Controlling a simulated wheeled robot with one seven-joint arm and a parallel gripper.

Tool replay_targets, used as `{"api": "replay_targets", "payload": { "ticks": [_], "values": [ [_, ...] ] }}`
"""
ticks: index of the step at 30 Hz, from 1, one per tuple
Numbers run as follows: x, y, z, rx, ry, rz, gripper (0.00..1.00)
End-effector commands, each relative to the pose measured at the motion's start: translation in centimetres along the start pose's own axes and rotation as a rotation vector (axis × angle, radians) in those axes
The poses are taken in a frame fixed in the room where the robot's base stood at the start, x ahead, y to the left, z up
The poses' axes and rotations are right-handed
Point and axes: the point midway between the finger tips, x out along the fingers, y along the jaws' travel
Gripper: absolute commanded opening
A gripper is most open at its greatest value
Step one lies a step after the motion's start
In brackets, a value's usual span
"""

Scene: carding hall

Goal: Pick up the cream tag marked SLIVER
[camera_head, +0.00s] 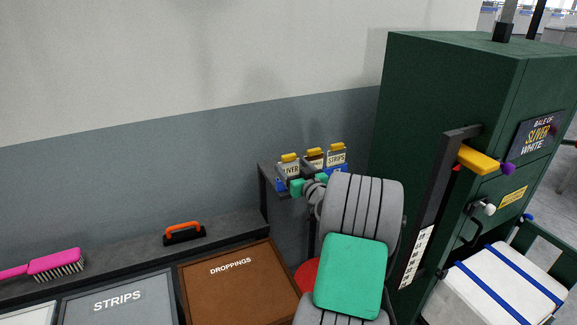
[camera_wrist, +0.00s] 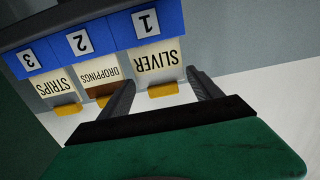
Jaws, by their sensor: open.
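The cream SLIVER tag (camera_wrist: 157,60) stands in the blue holder marked 1 (camera_wrist: 146,24) and appears upside down in the wrist view. It has a yellow tab (camera_wrist: 163,90) at its free end. My gripper (camera_wrist: 160,78) is open, with one dark finger on each side of the tab end and nothing held. I cannot tell whether either finger touches the tag. In the head view the SLIVER tag (camera_head: 291,170) is the leftmost of three on a small stand, its first letters hidden behind my wrist parts.
The DROPPINGS tag (camera_wrist: 103,76) and STRIPS tag (camera_wrist: 56,86) stand close beside it in holders 2 and 3. A dark green cabinet (camera_head: 450,90) rises to the right. A ledge with an orange-handled tool (camera_head: 184,230) and pink brush (camera_head: 56,262) lies left.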

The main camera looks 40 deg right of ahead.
Motion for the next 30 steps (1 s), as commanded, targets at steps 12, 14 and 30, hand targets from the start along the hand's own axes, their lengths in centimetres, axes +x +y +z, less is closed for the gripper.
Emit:
{"api": "replay_targets", "payload": {
  "ticks": [12,14,30],
  "values": [
    [3.1,0.0,0.0,0.000,-0.001,0.000,0.74],
    [3.1,0.0,0.0,0.000,-0.001,0.000,0.70],
    [3.1,0.0,0.0,0.000,-0.001,-0.001,0.28]
  ]
}}
